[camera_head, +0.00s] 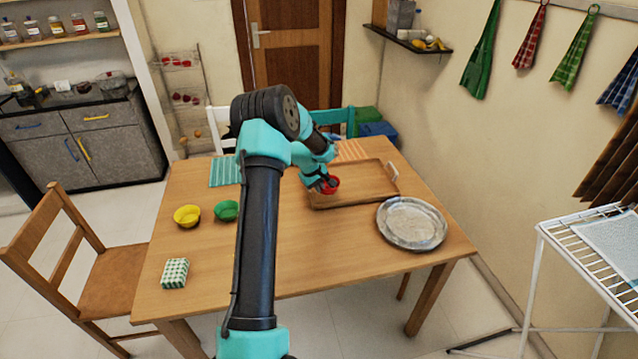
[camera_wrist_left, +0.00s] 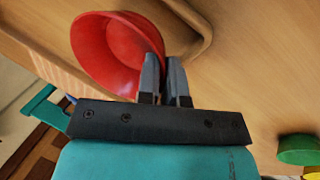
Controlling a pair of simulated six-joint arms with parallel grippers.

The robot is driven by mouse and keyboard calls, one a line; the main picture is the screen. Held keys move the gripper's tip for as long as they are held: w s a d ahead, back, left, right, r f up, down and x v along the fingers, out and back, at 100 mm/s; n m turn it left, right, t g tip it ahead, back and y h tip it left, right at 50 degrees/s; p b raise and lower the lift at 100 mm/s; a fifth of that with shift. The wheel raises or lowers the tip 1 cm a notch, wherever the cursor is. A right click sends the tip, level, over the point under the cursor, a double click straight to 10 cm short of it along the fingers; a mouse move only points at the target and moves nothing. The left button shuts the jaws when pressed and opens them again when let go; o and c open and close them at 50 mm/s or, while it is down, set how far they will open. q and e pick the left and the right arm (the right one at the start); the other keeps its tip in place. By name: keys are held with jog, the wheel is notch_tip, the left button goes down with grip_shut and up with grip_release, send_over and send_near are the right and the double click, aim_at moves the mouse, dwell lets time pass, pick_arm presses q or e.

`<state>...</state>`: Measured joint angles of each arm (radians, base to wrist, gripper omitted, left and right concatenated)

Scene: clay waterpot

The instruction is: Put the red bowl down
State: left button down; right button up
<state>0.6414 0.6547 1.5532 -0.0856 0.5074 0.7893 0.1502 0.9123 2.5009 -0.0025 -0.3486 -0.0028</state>
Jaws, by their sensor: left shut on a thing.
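The red bowl (camera_head: 332,184) is at the left part of the wooden tray (camera_head: 370,190) on the table. I cannot tell whether it touches the tray or hangs just above it. My left gripper (camera_head: 325,186) reaches over the table and is shut on the bowl's rim. In the left wrist view the bowl (camera_wrist_left: 100,50) opens toward the camera, with the gripper's fingers (camera_wrist_left: 165,78) at its right wall. The tray's rounded edge (camera_wrist_left: 207,38) shows beside the fingers there. My right gripper is not in view.
A green bowl (camera_head: 227,210) and a yellow bowl (camera_head: 187,215) stand left of my arm. A silver plate (camera_head: 411,223) lies right of the tray. A checkered box (camera_head: 174,273) sits at the front left. The table's front middle is clear.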

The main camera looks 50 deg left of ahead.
pick_arm(q)
jog(key=w+a, duration=0.4)
jog(key=a, duration=0.1)
jog(key=shift+w+a+f, duration=0.25)
jog(key=shift+f, duration=0.1)
jog(key=shift+w+a, duration=0.15)
jog(key=shift+a, duration=0.1)
jog(key=shift+f, duration=1.75)
jog(key=c, duration=1.3)
grip_release()
jog(key=shift+f, duration=0.1)
jog(key=shift+o, duration=0.2)
jog(key=v, duration=1.2)
jog(key=shift+d, duration=0.1)
